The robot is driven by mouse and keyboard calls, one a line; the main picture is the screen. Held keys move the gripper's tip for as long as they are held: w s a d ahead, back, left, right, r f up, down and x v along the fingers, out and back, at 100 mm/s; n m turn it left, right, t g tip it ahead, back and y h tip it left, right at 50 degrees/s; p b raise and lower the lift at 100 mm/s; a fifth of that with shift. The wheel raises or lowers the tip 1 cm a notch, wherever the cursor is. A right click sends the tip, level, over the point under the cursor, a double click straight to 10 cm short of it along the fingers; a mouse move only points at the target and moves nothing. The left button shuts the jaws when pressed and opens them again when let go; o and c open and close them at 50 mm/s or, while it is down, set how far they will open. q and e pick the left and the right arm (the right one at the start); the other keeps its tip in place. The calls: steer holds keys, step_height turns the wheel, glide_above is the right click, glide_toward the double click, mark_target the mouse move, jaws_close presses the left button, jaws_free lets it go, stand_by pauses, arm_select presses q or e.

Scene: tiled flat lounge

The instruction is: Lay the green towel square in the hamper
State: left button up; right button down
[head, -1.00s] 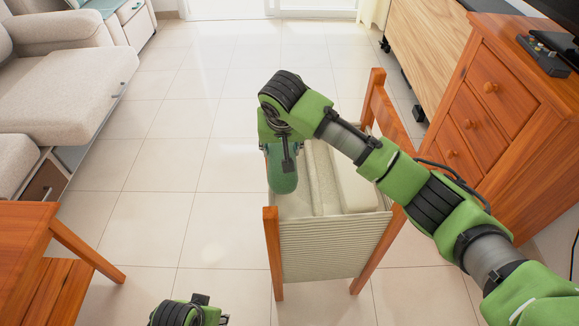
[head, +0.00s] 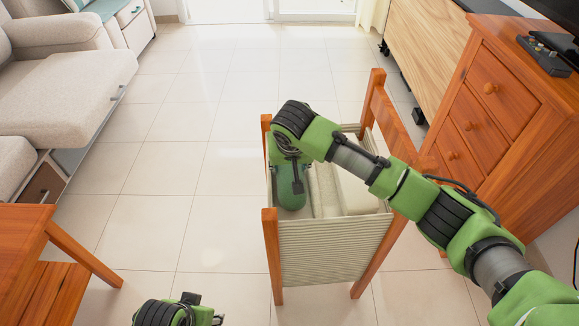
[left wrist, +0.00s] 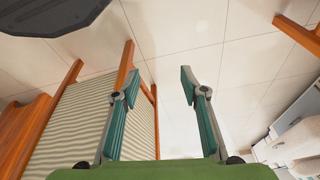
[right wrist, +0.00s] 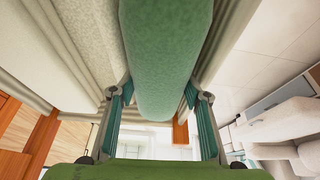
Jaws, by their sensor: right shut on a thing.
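The green towel (head: 292,194) is a rolled shape held upright at the left side of the hamper (head: 330,250), its lower end inside the rim. The hamper has a wooden frame and a ribbed cream fabric bag. My right gripper (head: 286,165) is shut on the towel; in the right wrist view the towel (right wrist: 168,50) lies between the fingers (right wrist: 158,90). The towel's far side and the hamper floor beneath it are hidden. My left gripper (left wrist: 158,75) is open and empty, in front and left of the hamper; only part of it shows in the head view.
Pale folded items (head: 355,190) fill the right part of the hamper. A wooden drawer cabinet (head: 500,110) stands to the right, a wooden table (head: 20,230) at lower left, a beige sofa (head: 70,85) at upper left. Tiled floor is clear between sofa and hamper.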

steer(key=shift+a+f, duration=0.25)
steer(key=shift+f, duration=0.05)
steer(key=c, duration=1.4)
jaws_free()
steer(key=shift+s, duration=0.1)
steer(key=shift+r, duration=0.1)
steer(key=shift+s+a+r, duration=0.1)
steer(key=shift+r, duration=0.75)
steer(key=p+v, duration=0.1)
steer(key=v, duration=0.4)
steer(key=p+v, duration=0.1)
steer(key=v, duration=0.5)
steer(key=shift+d+p, duration=0.2)
steer(key=shift+p, duration=0.15)
arm_select(q)
step_height(320, 180, down, 10)
steer(key=s, duration=0.1)
steer(key=shift+r+g, duration=0.15)
steer(key=shift+g, duration=0.15)
